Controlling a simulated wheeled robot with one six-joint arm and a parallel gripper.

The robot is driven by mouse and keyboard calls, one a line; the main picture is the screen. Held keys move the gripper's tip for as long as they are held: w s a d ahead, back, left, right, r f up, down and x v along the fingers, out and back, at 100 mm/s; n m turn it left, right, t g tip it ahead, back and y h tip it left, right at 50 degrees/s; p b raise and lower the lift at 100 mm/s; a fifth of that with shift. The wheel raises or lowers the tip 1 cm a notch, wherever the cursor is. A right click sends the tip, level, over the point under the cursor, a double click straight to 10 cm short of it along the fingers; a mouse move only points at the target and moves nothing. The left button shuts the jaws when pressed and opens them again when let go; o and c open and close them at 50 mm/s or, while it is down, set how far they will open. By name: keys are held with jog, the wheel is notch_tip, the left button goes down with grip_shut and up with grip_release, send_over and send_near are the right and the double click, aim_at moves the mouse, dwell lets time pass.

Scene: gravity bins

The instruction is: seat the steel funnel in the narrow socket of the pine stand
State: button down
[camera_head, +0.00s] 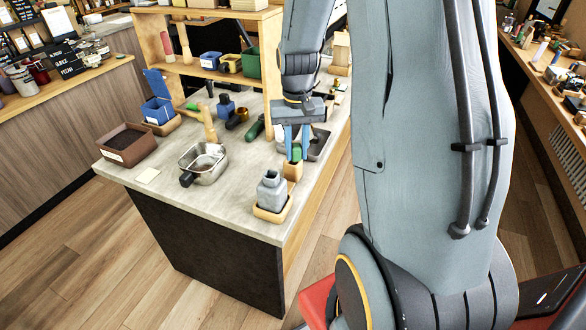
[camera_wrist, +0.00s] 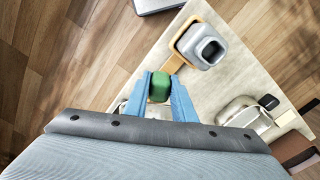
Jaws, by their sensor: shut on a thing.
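My gripper (camera_head: 296,153), with blue fingers, is shut on a small green block-like thing (camera_wrist: 159,87), held upright between the fingertips. Its lower part is hard to make out. A light wooden block (camera_head: 292,171) shows just below it in the head view. In the wrist view, a wooden piece (camera_wrist: 172,64) lies just beyond the fingertips; I cannot tell if the green thing touches it. A grey square-necked vessel (camera_head: 271,193) stands upright in a shallow wooden tray (camera_head: 272,214), also seen in the wrist view (camera_wrist: 208,50). I cannot surely identify the steel funnel, pine stand or narrow socket.
A steel pan (camera_head: 206,172) with a dark handle sits left on the counter (camera_head: 235,200). A brown bin (camera_head: 127,143) stands at the far left. A wooden shelf (camera_head: 205,70) rises behind. A metal tray (camera_head: 318,146) lies behind the gripper. The counter's front left is mostly clear.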

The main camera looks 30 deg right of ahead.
jog(key=shift+f+b, duration=0.4)
jog(key=shift+f, duration=0.65)
jog(key=shift+f+b, duration=0.75)
jog(key=shift+f, duration=1.05)
dwell(1.6)
jog(key=c, duration=1.4)
grip_release()
jog(key=shift+r, duration=0.1)
jog(key=shift+r+b, duration=1)
jog(key=shift+r, duration=2.8)
